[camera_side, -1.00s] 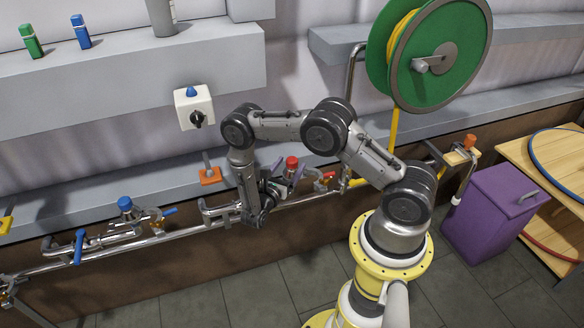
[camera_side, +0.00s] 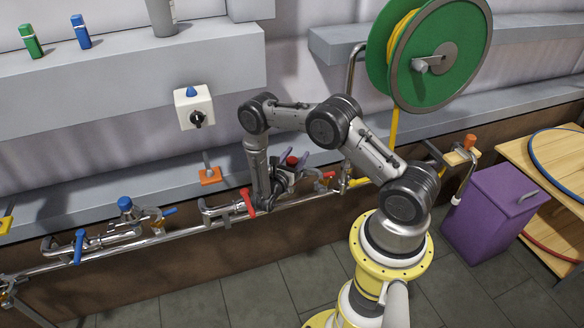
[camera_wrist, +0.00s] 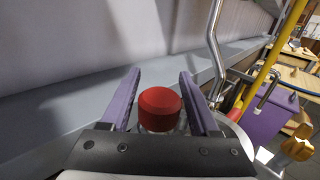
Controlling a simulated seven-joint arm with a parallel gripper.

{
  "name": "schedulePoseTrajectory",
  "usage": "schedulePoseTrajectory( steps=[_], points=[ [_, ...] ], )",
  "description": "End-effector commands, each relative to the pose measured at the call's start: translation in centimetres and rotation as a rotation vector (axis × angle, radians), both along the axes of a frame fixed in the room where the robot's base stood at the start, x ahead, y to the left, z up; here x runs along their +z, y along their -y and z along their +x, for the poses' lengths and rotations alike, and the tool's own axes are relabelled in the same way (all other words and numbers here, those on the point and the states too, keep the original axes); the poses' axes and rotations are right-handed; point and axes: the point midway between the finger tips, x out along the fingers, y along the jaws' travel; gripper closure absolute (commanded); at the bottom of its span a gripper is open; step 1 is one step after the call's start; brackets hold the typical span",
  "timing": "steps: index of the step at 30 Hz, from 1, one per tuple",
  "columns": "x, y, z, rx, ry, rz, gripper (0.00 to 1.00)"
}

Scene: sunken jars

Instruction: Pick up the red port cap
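The red port cap (camera_wrist: 159,108) sits upright on a glassy or metallic fitting, seen between the two purple fingers of my gripper (camera_wrist: 157,92) in the wrist view. The fingers stand on either side of the cap, open, with a gap visible on both sides. In the side view the red cap (camera_side: 292,161) shows beside my gripper (camera_side: 292,164), partly covered by a finger. The lower part of the fitting is hidden by my gripper.
A pipe with a red-handled valve (camera_side: 248,203) runs along the ledge to the left. A blue cap (camera_side: 125,203) stands further left. A purple bin (camera_side: 487,213) stands at right.

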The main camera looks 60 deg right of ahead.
Motion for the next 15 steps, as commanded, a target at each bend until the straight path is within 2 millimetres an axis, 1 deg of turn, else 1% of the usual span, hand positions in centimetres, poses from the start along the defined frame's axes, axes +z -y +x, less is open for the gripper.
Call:
schedulePoseTrajectory(
  steps=[1, 2, 6, 8, 9, 10, 15],
  points=[
    [0.01, -0.01, 0.01, 0.0, 0.0, 0.0, 0.49],
    [0.01, -0.01, 0.01, 0.0, 0.0, 0.0, 0.55],
    [0.01, -0.02, 0.0, 0.0, 0.0, 0.0, 0.8],
    [0.01, -0.02, 0.01, 0.0, 0.0, 0.0, 0.91],
    [0.01, -0.02, 0.01, 0.0, 0.001, 0.0, 0.98],
    [0.01, -0.02, 0.01, 0.0, 0.001, 0.0, 1.0],
    [0.06, -0.02, 0.03, 0.0, 0.002, -0.001, 1.0]
  ],
)
